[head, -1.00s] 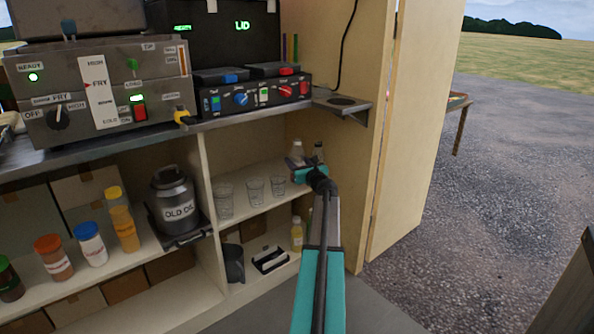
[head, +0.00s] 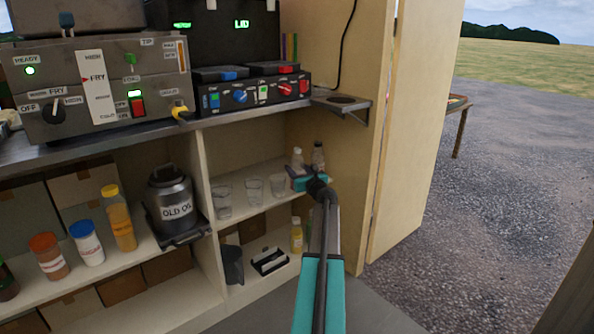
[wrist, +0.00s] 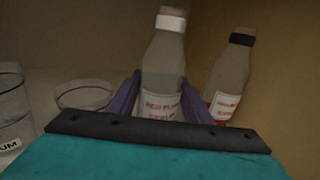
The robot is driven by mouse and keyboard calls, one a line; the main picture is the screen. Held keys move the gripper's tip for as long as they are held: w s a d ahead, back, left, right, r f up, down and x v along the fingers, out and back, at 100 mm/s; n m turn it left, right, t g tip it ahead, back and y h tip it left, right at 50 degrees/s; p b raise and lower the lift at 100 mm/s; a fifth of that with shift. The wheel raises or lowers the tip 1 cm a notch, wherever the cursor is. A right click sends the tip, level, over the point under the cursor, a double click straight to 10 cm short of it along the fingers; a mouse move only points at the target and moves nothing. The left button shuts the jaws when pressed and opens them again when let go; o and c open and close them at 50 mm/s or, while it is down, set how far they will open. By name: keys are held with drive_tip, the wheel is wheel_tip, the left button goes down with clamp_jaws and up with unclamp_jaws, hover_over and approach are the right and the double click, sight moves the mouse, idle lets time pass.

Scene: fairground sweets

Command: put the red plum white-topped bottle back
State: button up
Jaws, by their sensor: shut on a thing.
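The red plum white-topped bottle (wrist: 162,75) is a clear bottle with a white cap and a red-lettered label. It stands nearly upright between the purple fingers of my gripper (wrist: 160,105), which is shut on it. In the head view the bottle (head: 297,158) and my gripper (head: 303,180) are at the back right of the middle shelf. A black-topped bottle (wrist: 232,75) with a similar label stands just to its right, also in the head view (head: 318,156). My gripper hides the held bottle's base, so I cannot tell whether it touches the shelf.
Several clear cups (head: 253,188) stand left of my gripper on the same shelf. The side panel (head: 350,190) is close on the right. A yellow bottle (head: 296,238) and a dark jug (head: 233,265) are below. The counter (head: 250,114) is overhead.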

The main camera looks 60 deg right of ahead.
drive_tip(key=o, duration=1.2)
drive_tip(key=shift+f, duration=0.1)
drive_tip(key=shift+c, duration=0.2)
drive_tip(key=shift+r, duration=0.2)
drive_tip(key=p+v, duration=0.4)
drive_tip(key=v, duration=0.8)
drive_tip(key=shift+f, duration=0.1)
